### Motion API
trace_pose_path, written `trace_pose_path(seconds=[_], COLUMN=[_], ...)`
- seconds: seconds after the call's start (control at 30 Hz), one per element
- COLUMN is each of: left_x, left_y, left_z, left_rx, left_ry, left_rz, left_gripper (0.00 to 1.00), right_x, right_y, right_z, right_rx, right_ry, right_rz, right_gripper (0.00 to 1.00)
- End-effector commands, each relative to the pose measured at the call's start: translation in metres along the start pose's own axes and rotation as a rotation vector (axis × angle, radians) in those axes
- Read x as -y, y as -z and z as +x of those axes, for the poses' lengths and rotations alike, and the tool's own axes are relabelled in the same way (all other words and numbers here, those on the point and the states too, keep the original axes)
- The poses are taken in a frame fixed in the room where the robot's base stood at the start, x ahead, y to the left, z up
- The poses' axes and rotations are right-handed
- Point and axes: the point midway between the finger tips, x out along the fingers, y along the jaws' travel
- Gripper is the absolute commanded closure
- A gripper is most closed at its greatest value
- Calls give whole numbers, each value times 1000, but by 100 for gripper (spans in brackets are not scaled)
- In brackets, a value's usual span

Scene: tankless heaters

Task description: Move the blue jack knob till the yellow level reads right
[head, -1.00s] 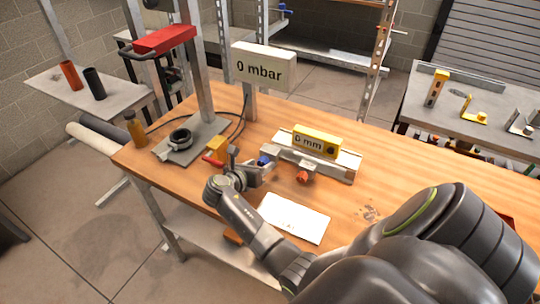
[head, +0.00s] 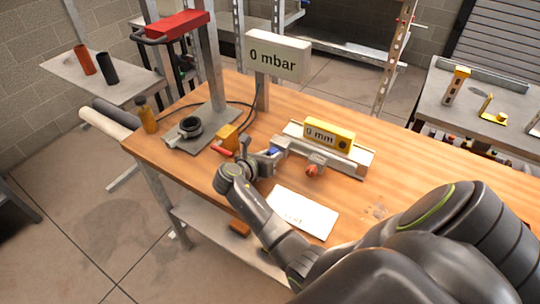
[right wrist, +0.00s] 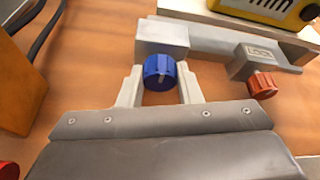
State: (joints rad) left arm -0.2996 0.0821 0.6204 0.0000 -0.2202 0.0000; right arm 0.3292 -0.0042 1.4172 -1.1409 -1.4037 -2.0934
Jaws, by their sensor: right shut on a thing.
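The blue jack knob (right wrist: 160,72) sits on the end of a grey metal jack block (right wrist: 163,36). It also shows small in the head view (head: 272,152). My right gripper (right wrist: 159,82) is shut on the knob, one pale finger on each side of it. The yellow level (head: 329,131) rests on a light rail behind the jack and its display reads 0 mm. Only its lower part shows in the right wrist view (right wrist: 275,8). My left gripper is not in view.
A red knob (right wrist: 262,84) on a block labelled LOCK stands right of the blue knob. A white sheet (head: 303,212) lies in front. A sign (head: 277,56) reads 0 mbar.

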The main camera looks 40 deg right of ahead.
Motion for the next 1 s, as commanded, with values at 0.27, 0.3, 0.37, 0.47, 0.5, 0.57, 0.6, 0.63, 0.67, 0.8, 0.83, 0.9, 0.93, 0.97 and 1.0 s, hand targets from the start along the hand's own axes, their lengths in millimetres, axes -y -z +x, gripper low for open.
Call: trace_pose_path(seconds=[0.27,0.3,0.37,0.47,0.5,0.57,0.6,0.63,0.67,0.8,0.83,0.9,0.93,0.97,1.0], left_x=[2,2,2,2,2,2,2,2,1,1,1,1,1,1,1], left_y=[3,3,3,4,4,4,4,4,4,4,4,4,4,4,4], left_z=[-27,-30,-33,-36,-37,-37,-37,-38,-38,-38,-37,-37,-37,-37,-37], left_rx=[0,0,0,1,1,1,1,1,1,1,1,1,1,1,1], left_ry=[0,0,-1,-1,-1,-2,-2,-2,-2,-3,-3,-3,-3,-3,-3], left_rz=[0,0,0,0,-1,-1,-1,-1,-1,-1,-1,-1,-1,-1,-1], left_gripper=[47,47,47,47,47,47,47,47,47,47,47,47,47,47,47], right_x=[3,4,4,4,4,4,4,4,4,3,3,3,3,3,3], right_y=[-4,-3,-2,-1,0,1,1,1,1,1,1,1,1,1,1], right_z=[-1,-1,-1,0,0,0,0,0,1,1,1,1,1,1,1], right_rx=[9,10,12,16,18,20,21,21,21,22,22,22,22,22,22], right_ry=[-69,-82,-103,-136,-147,-162,-169,-173,-177,-184,-184,-184,-184,-184,-184], right_rz=[166,200,253,335,363,400,418,430,439,456,456,455,454,454,454], right_gripper=[91,91,91,91,91,91,91,91,91,91,91,91,91,91,91])
